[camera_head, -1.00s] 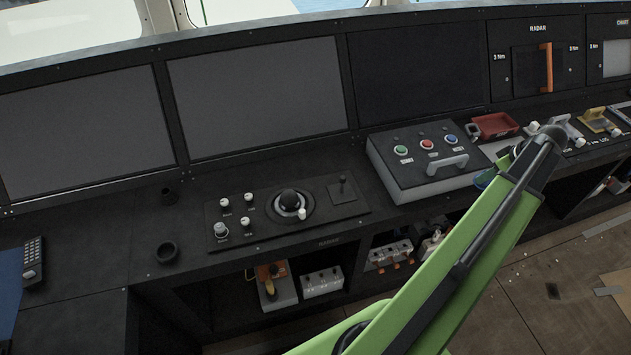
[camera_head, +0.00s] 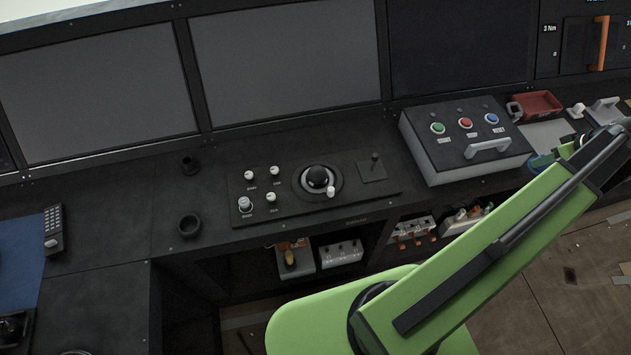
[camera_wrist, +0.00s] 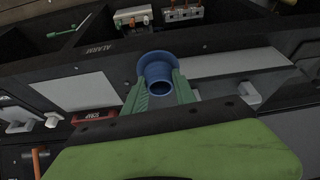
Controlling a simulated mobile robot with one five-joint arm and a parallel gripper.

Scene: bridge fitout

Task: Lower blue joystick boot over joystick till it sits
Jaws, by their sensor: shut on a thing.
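The blue joystick boot (camera_wrist: 155,70) is held between the green fingers of my gripper (camera_wrist: 159,82) in the wrist view. It is a short hollow collar with a wider end, and its dark opening shows. In the head view my gripper is mostly hidden behind my green arm, to the right of the button box.
The grey button box (camera_head: 450,150) with a raised handle stands between joystick and gripper. A red tray (camera_head: 537,104) is behind.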

